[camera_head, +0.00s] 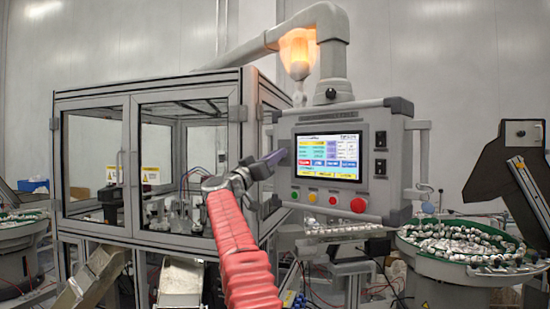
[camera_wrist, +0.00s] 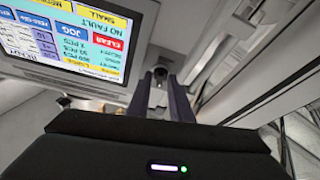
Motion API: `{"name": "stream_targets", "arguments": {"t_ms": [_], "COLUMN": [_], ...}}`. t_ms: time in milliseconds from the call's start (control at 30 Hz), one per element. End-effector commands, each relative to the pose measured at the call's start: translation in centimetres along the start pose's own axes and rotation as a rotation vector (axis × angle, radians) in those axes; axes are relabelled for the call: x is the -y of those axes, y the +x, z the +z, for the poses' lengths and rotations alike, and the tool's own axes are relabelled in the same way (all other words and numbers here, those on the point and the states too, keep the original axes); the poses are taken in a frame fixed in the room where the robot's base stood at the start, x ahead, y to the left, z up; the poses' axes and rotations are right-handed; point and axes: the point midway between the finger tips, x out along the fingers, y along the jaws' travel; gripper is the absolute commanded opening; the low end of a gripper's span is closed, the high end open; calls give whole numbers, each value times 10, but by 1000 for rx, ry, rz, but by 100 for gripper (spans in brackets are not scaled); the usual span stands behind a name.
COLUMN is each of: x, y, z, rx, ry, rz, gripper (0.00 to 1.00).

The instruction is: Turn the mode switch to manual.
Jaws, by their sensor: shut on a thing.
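My gripper (camera_head: 278,157) is at the left edge of the control panel (camera_head: 285,125), just left of its screen. In the wrist view its two dark fingers (camera_wrist: 161,84) stand on either side of a small dark knob (camera_wrist: 159,73) on the panel face, and they are shut on it. The knob appears to be the mode switch; its markings and the way it points cannot be read. In the head view the gripper hides it.
The lit screen (camera_head: 327,157) is close beside my gripper and also shows upside down in the wrist view (camera_wrist: 75,38). Coloured buttons, including a large red one (camera_head: 358,205), line the panel below. A glazed machine enclosure (camera_head: 90,92) stands left, a parts bowl (camera_head: 455,273) right.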

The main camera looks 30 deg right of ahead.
Motion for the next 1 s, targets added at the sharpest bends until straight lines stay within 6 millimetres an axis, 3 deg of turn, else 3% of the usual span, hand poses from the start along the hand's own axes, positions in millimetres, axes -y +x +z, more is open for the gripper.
{"name": "stream_targets", "arguments": {"t_ms": [367,1000], "x": [0,-2], "y": [0,0], "z": [0,-1], "rx": [0,-2], "ry": [-102,-478], "rz": [-45,-203], "gripper": [0,0]}}
